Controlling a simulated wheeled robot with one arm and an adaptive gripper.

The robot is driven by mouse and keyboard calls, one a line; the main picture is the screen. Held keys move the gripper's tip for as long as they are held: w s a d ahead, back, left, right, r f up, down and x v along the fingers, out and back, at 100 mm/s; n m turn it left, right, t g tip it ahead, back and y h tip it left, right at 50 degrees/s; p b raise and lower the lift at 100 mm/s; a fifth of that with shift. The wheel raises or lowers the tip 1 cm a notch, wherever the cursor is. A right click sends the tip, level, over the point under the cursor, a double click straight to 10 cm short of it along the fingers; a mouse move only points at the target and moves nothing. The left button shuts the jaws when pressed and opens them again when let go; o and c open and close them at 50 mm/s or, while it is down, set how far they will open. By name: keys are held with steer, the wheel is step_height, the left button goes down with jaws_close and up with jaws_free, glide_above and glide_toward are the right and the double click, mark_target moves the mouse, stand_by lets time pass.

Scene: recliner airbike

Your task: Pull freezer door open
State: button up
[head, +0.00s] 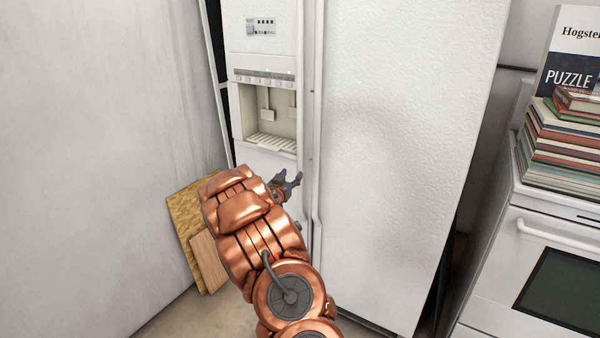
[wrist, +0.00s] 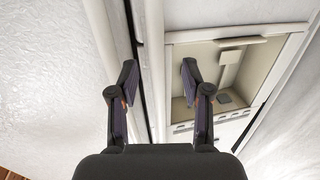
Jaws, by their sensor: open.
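The white freezer door (head: 270,50) is the narrow left door of a side-by-side fridge, with an ice and water dispenser (head: 268,115) in it. It looks closed. Its long vertical handle (head: 300,90) runs along its right edge. My gripper (head: 289,180) is open and empty, low in front of the freezer door near this handle. In the wrist view the handle strip (wrist: 154,45) passes between the two open fingers of my gripper (wrist: 158,72), with the dispenser (wrist: 235,75) to the right. I cannot tell whether the fingers touch it.
The wide fridge door (head: 410,130) stands shut at right. A grey wall (head: 100,130) rises close on the left, with wooden boards (head: 195,235) leaning there. A white stove (head: 540,260) with stacked books (head: 565,145) is at far right.

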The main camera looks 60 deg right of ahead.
mark_target(299, 168)
steer(key=shift+s+p+x, duration=0.1)
steer(key=shift+p+x, duration=0.05)
steer(key=shift+x, duration=1.85)
steer(key=shift+s+p+x, duration=0.15)
steer(key=shift+x, duration=1.85)
steer(key=shift+d, duration=0.1)
jaws_close()
